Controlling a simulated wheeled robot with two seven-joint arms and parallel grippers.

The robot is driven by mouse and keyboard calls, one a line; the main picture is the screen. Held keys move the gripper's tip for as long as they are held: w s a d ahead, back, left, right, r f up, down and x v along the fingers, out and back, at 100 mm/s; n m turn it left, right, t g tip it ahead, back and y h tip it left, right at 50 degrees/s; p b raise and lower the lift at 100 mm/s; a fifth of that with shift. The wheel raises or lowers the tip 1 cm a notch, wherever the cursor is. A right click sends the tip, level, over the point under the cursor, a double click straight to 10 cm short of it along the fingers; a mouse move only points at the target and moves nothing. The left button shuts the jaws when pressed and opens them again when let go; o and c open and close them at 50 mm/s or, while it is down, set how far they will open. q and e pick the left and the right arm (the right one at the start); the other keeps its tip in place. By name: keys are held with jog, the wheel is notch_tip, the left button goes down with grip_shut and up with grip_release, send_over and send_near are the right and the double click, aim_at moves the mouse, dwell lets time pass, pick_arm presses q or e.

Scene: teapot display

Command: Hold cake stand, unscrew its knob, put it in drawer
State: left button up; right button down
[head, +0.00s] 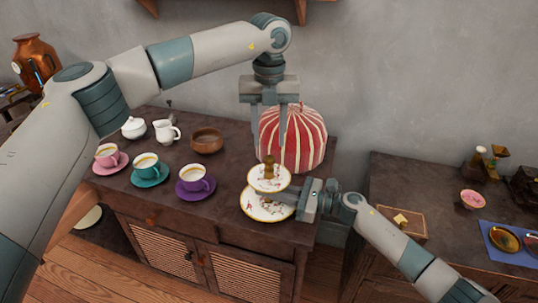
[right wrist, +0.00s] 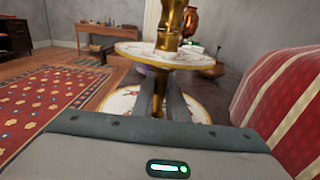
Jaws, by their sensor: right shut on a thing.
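The two-tier cake stand (head: 262,210) has white, gold-rimmed plates with floral decoration and stands near the front right of the dark sideboard. Its brass knob (head: 269,163) rises above the upper plate and also shows in the right wrist view (right wrist: 173,25). My left gripper (head: 269,142) points straight down above the knob, its fingers apart and empty. My right gripper (head: 285,197) comes in from the right and is shut on the cake stand's stem between the two plates. The sideboard's drawer front (head: 175,224) has a reddish knob and looks shut.
A red-and-white striped cosy (head: 293,138) stands close behind the cake stand. Cups on pink, teal and purple saucers (head: 196,190), a white jug (head: 166,132) and a brown bowl (head: 206,140) stand to the left. Another dark table (head: 435,185) stands at right.

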pick_arm(q)
jog(key=m, duration=0.5)
jog(key=shift+m, duration=0.3)
jog(key=m, duration=1.4)
jog(key=shift+m, duration=0.3)
jog(key=m, duration=0.5)
jog(key=shift+m, duration=0.4)
jog(key=m, duration=0.8)
jog(key=shift+m, duration=0.4)
jog(key=m, duration=0.5)
jog(key=shift+f, duration=0.1)
